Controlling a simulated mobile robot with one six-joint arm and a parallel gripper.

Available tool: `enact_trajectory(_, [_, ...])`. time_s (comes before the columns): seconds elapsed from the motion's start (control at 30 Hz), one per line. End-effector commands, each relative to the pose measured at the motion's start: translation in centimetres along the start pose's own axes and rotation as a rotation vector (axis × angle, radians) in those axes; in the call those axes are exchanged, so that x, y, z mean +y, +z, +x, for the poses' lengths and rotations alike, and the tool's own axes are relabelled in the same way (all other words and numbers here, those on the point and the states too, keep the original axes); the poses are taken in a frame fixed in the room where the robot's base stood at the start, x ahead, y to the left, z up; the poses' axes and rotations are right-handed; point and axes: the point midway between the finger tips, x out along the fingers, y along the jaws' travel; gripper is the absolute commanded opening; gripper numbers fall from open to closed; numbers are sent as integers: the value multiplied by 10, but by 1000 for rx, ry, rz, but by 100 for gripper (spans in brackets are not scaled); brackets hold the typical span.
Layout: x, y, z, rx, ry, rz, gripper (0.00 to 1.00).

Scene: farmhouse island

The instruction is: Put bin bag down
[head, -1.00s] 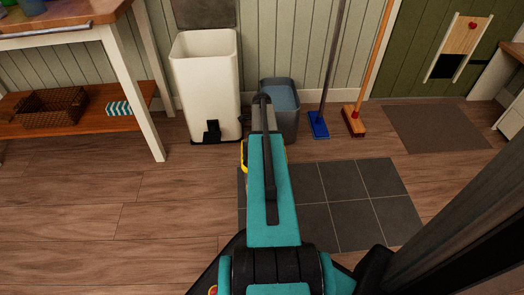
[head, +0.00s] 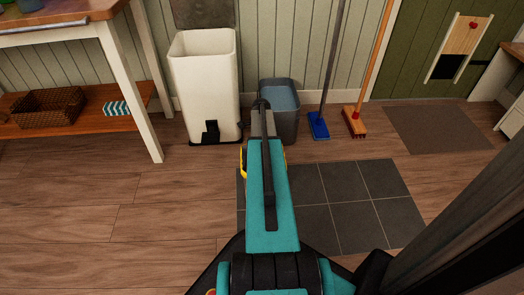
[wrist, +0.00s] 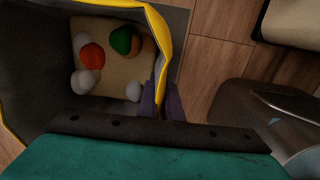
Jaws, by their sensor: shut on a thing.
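The bin bag (wrist: 45,75) is dark with a yellow rim, and I look down into its open mouth in the wrist view. Inside it lie a tan piece and several round white, orange, green and brown items. My gripper (wrist: 166,101) has purple fingertips and is shut on the bag's yellow rim at the right side. In the head view my arm hides the gripper and most of the bag; only a bit of yellow rim (head: 243,162) shows beside it. I cannot tell whether the bag's bottom touches the floor.
A white pedal bin (head: 204,85) stands with its lid open by the wall. A grey bucket (head: 287,125) is right of it, close beyond my arm. A blue broom (head: 319,126) and a red broom (head: 354,122) lean there. Dark floor tiles (head: 345,185) and wooden floor left are clear.

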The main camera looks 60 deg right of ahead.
Motion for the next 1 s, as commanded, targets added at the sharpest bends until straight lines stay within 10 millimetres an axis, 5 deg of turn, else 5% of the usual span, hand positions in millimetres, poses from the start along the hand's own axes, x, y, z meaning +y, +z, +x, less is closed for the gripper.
enact_trajectory(0.13, [0, 0, 0, 0, 0, 1, 24])
enact_trajectory(0.57, [0, -1, -2, 0, -1, 2, 24])
enact_trajectory(1.0, [0, -2, -55, 0, -1, 3, 24])
